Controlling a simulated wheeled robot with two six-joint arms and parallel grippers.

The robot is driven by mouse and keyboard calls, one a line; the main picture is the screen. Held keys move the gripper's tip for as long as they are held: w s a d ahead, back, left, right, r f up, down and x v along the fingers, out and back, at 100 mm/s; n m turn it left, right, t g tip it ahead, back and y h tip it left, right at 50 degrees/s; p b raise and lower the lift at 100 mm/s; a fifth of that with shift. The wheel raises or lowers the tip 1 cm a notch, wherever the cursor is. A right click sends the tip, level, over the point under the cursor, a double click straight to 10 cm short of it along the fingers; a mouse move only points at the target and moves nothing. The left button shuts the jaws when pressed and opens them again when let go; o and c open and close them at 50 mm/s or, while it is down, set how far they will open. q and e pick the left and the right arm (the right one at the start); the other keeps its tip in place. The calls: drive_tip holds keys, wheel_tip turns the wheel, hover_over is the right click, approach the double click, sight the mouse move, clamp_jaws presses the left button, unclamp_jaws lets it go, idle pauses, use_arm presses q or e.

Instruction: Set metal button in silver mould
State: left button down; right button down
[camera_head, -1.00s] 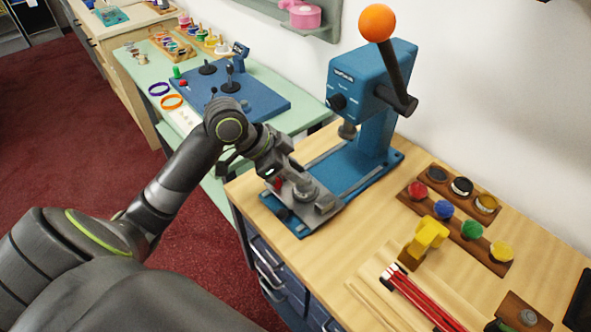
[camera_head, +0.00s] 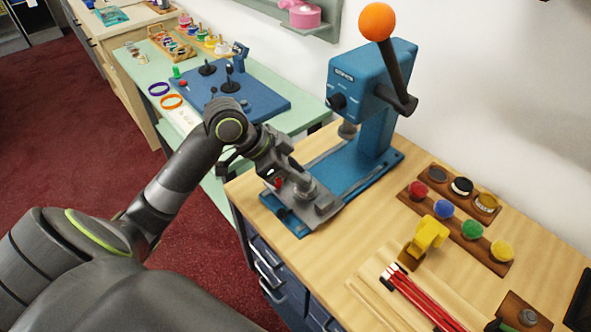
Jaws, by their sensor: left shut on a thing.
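A blue press (camera_head: 372,80) with an orange ball on its lever stands on the wooden counter. At the front of its base is a grey metal slide plate (camera_head: 325,209) with a round silver mould (camera_head: 306,187) on it. My left gripper (camera_head: 299,189) is low over this plate, at the mould. It is shut on a small piece, taken to be the metal button, which the fingers mostly hide. I cannot tell whether the piece touches the mould. My right gripper is not in view.
A wooden rack (camera_head: 460,220) of coloured pots stands to the right, with a yellow object (camera_head: 427,236) and red sticks (camera_head: 418,293) nearer. A green side table (camera_head: 214,165) holds a blue board and rings.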

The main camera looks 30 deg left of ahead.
use_arm(q)
drive_tip(key=shift+f+b, duration=0.35)
drive_tip(key=shift+f, duration=0.25)
idle(0.4)
drive_tip(key=c, duration=1.2)
unclamp_jaws()
drive_tip(key=shift+p+v, duration=3)
drive_tip(key=shift+v, duration=5.75)
drive_tip(key=shift+w, duration=0.1)
